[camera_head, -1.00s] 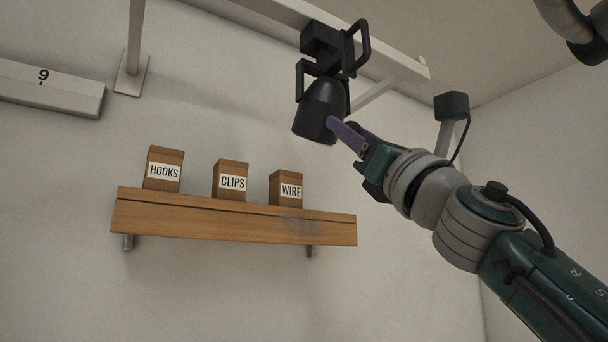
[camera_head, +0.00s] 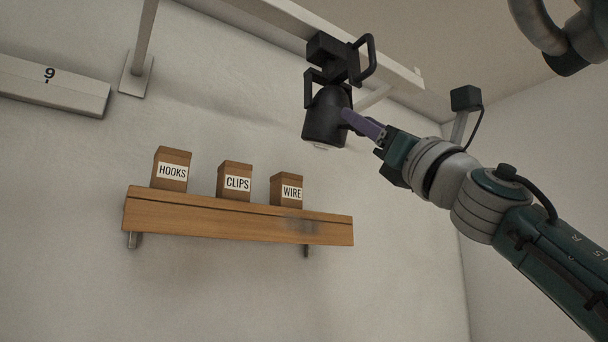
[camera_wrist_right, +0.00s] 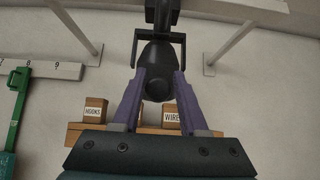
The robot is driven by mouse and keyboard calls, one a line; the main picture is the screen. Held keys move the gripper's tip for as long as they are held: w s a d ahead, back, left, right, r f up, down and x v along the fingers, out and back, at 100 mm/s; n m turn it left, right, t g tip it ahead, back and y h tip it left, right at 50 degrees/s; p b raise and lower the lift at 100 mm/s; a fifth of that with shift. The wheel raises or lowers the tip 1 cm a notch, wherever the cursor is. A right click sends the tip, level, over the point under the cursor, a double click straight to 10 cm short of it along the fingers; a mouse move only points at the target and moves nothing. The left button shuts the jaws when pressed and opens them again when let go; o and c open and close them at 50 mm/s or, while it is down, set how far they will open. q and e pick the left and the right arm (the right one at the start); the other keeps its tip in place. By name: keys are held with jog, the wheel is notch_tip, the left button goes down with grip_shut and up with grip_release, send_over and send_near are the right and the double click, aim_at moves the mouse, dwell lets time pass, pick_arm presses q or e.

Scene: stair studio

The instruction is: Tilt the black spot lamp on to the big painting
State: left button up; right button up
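The black spot lamp (camera_head: 326,116) hangs from a bracket under the white rail at the upper middle. Its head points almost straight down, and a pale rim shows at its lower end. My right gripper (camera_head: 352,118) reaches it from the right, with a purple finger against the head. In the right wrist view the lamp head (camera_wrist_right: 158,82) sits between the two purple fingers, which lie along its two sides and appear to touch it. The big painting is not recognisable in any view. My left gripper is not in view.
A wooden shelf (camera_head: 230,219) below the lamp carries the boxes HOOKS (camera_head: 171,169), CLIPS (camera_head: 235,181) and WIRE (camera_head: 286,190). The white rail (camera_head: 400,72) runs above. A black box (camera_head: 466,98) on a post stands right of the lamp. A green upright (camera_wrist_right: 16,105) shows at left.

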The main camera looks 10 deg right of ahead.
jog(key=o, duration=0.3)
jog(key=shift+w+f, duration=0.1)
jog(key=shift+f, duration=0.05)
jog(key=b+v, duration=0.3)
jog(key=v, duration=0.7)
jog(key=shift+b, duration=0.3)
